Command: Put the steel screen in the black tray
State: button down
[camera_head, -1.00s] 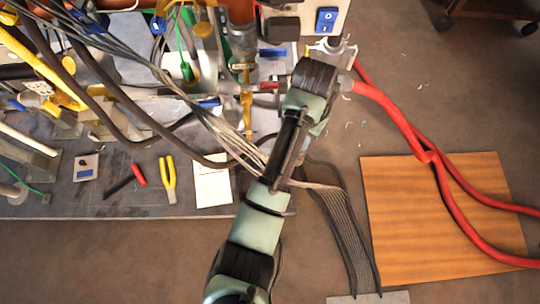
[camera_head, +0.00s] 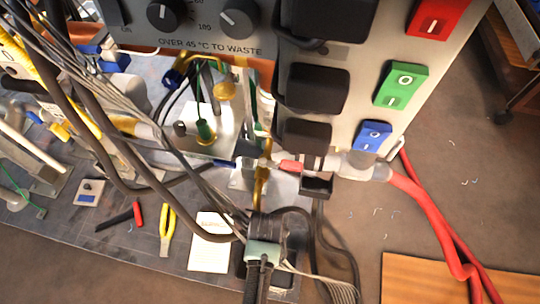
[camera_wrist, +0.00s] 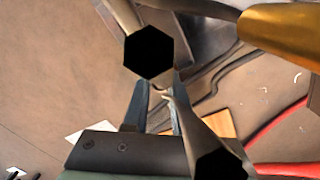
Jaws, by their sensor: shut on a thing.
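My gripper (camera_wrist: 158,103) shows in the wrist view with its two blue-grey fingers close together. A grey part is between and beyond them, with a black hexagonal face (camera_wrist: 149,53). I cannot tell surely whether this is the steel screen. In the head view, my arm comes up from the bottom edge and its far end is hidden among cables. A dark flat shape (camera_wrist: 195,35) beyond the fingers in the wrist view may be the black tray, but I cannot tell. I cannot pick out the screen for certain in the head view.
A grey heater panel (camera_head: 340,110) with black boxes and coloured switches stands beyond my arm. Loose cables cross the bench (camera_head: 140,250). A red hose (camera_head: 430,215) runs down at the right.

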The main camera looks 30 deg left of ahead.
jog(key=shift+s+a+f, duration=0.15)
jog(key=shift+f, duration=0.2)
notch_tip(320, 180, down, 10)
jog(key=b, duration=0.7)
jog(key=shift+r, duration=0.2)
jog(key=c, duration=1.2)
grip_release()
jog(key=shift+f, duration=0.2)
jog(key=o, duration=0.5)
notch_tip(320, 180, up, 12)
jog(key=p, duration=0.7)
jog(key=shift+r+p, duration=0.2)
jog(key=shift+p, duration=0.1)
